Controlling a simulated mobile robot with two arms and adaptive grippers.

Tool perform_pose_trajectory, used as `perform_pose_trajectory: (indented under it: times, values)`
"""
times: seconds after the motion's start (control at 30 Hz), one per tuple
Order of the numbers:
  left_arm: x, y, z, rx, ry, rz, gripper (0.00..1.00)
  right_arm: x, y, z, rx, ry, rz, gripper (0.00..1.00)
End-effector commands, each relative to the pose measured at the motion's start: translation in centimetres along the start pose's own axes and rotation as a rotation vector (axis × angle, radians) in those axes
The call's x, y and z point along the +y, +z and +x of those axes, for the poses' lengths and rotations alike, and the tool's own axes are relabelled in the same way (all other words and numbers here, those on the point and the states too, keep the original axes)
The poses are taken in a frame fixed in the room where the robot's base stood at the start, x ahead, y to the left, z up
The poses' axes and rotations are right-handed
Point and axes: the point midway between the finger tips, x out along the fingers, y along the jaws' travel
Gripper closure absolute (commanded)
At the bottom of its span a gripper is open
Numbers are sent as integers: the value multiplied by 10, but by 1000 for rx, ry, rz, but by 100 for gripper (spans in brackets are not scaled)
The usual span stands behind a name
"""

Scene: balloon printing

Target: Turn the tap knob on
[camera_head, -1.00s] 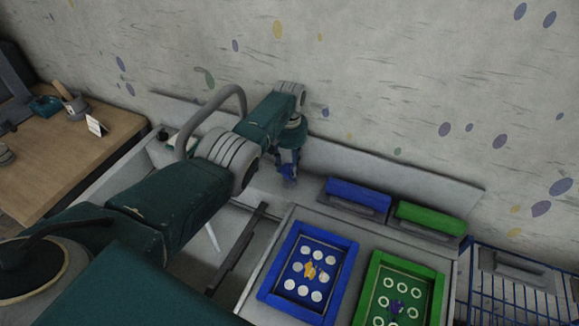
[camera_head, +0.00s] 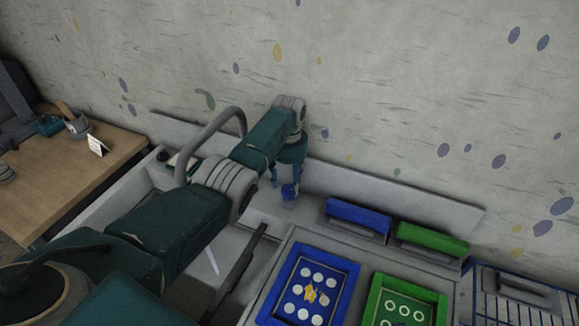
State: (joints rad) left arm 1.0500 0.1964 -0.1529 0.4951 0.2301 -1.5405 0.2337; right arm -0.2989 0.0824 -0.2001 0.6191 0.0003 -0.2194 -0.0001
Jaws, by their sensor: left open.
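The grey curved tap (camera_head: 207,132) rises at the back of the sink, its lower end hidden behind my left arm. My left gripper (camera_head: 285,184) points down behind the sink's right part, near the wall, with its fingers apart. A small blue piece (camera_head: 290,192) shows at its fingertips. It looks like a knob, but I cannot tell for sure, nor whether the fingers touch it. A thin pale streak (camera_head: 213,261) shows in the sink basin; I cannot tell if it is water. My right gripper is out of view.
A blue-framed tray (camera_head: 350,292) and a green-framed tray (camera_head: 439,302) lie right of the sink. A blue block (camera_head: 358,215) and a green block (camera_head: 432,238) stand behind them. A wire rack (camera_head: 488,302) is at right. A wooden table (camera_head: 75,180) is at left.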

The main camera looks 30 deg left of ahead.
Motion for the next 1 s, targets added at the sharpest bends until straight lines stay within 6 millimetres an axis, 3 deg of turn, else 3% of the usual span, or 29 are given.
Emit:
perform_pose_trajectory:
  times: [0.2,0.43,0.6,1.0]
  values:
    - [0,-2,-51,7,1,0,40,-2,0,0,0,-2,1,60]
    - [0,-1,-88,4,1,-2,40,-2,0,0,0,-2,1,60]
    - [0,-1,-99,2,0,-2,40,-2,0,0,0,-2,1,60]
    - [0,-1,-100,2,0,-1,40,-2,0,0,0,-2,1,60]
